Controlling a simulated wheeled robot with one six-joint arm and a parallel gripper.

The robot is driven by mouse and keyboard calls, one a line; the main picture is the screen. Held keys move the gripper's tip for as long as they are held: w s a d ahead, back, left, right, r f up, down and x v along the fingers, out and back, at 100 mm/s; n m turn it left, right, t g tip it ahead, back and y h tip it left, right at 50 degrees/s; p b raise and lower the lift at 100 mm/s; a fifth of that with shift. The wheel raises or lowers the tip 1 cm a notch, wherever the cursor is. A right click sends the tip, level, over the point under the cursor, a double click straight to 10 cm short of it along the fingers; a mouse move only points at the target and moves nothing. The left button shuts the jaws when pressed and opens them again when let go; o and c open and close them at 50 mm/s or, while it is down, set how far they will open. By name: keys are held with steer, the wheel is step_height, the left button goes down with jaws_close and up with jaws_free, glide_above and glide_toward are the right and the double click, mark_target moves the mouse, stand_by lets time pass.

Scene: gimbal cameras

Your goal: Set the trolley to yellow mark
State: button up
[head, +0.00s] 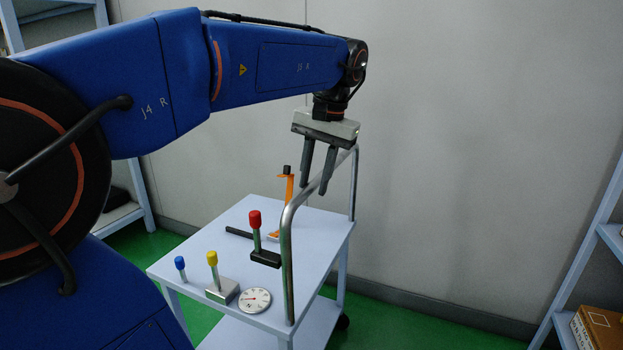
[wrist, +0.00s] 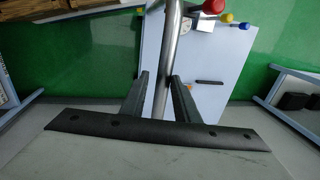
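The trolley (head: 225,235) is pale lilac, with a flat top, a lower shelf (head: 235,332) and a bent grey metal handle rail (head: 288,265) along its right side. It stands on the green floor by the grey wall. My gripper (head: 313,192) points down at the handle rail. In the wrist view the handle rail (wrist: 161,85) runs between the two separated fingers of my gripper (wrist: 160,76). The fingers do not appear closed on it. The trolley top (wrist: 205,65) also shows there. I cannot make out a yellow mark on the floor in either view.
The trolley carries a red-knobbed lever (head: 255,219), a yellow-knobbed lever (head: 212,259), a blue-knobbed peg (head: 179,263), a dial (head: 255,300) and an orange item (head: 287,190). A shelf (head: 590,250) with a box (head: 598,328) stands right. Green floor (head: 405,325) is clear between.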

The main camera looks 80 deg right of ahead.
steer(key=shift+o, duration=0.5)
steer(key=s+a+r, duration=0.1)
steer(key=s+r, duration=0.2)
steer(key=r, duration=1.4)
steer(key=shift+s, duration=0.1)
steer(key=w+f+n, duration=0.2)
steer(key=w+f, duration=0.1)
steer(key=w, duration=0.5)
steer(key=w+f+n, duration=0.2)
steer(key=w+f, duration=0.1)
steer(key=w, duration=0.5)
steer(key=w+a+f+n, duration=0.3)
steer(key=w+a+f, duration=0.1)
steer(key=w, duration=0.3)
steer(key=w+a+f+n, duration=0.2)
steer(key=w+a+f, duration=0.25)
steer(key=w, duration=0.25)
steer(key=w+a+f+n+t, duration=0.1)
steer(key=w+a+f+n, duration=0.3)
steer(key=a, duration=0.3)
steer(key=w+a+f+n, duration=0.2)
steer(key=w+a+f, duration=0.1)
steer(key=a+f, duration=0.4)
steer(key=s+a+f+n+t, duration=0.1)
steer(key=a+f+n, duration=0.5)
steer(key=a+f, duration=0.5)
steer(key=a, duration=0.3)
steer(key=shift+s+t+y, duration=0.15)
steer(key=shift+t+y, duration=0.15)
